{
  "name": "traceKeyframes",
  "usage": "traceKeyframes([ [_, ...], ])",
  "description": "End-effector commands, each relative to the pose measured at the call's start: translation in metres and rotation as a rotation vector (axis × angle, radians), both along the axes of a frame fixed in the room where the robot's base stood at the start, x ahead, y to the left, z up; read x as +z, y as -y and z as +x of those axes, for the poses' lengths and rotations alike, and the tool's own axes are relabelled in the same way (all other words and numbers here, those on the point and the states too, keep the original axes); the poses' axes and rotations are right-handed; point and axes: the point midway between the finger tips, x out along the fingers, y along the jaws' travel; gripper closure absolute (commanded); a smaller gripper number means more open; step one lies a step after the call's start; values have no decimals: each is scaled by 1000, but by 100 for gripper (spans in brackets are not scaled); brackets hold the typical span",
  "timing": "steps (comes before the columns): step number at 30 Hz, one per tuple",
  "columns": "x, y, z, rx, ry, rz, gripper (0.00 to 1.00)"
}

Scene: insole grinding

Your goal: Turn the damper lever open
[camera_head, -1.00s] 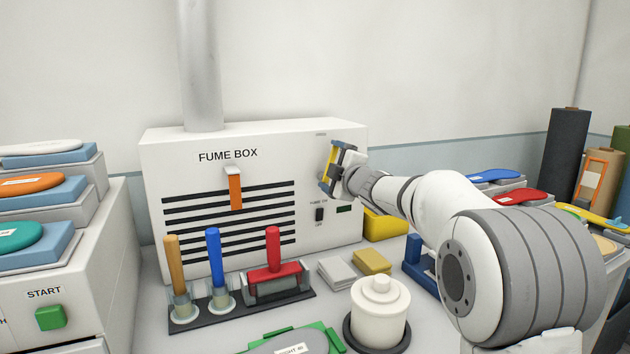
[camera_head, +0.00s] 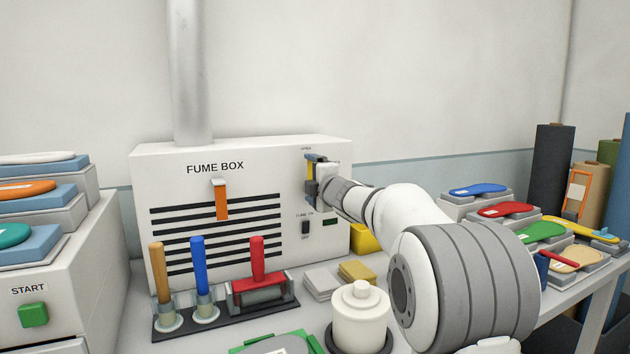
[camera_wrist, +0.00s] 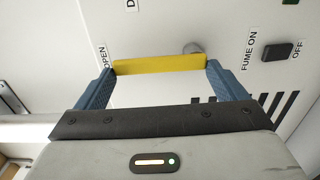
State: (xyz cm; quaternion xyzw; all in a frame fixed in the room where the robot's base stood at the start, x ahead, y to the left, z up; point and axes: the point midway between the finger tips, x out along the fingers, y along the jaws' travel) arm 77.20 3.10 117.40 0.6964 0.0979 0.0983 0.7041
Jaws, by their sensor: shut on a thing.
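The yellow damper lever (camera_head: 308,168) is on the front of the white fume box (camera_head: 170,182), near its right edge. It stands about upright below the small OPEN label (camera_head: 306,149). My gripper (camera_head: 314,179) is at the lever and partly hides it. In the wrist view the lever (camera_wrist: 158,64) spans between the two blue fingers of my gripper (camera_wrist: 160,72), which is shut on it. The OPEN label (camera_wrist: 102,57) is beside the lever's left end. A grey round pivot (camera_wrist: 194,47) shows by its right end.
A FUME ON/OFF switch (camera_head: 305,227) is below the lever. A rack (camera_head: 230,315) of coloured-handled tools and a white lidded pot (camera_head: 361,312) stand in front of the box. Insoles (camera_head: 506,210) on stands are at the right.

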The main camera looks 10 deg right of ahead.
Motion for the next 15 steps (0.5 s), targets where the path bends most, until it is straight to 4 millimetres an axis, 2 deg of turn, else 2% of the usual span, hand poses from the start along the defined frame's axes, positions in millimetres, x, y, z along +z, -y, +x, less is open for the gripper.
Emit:
traceKeyframes([
  [4, -1, -1, 1, 4, 2, -8, 49],
  [5, -1, -1, 1, 4, 2, -8, 6],
  [7, 0, 0, 1, 3, 3, -6, 0],
  [15, 1, 3, -2, 0, 4, -4, 0],
])
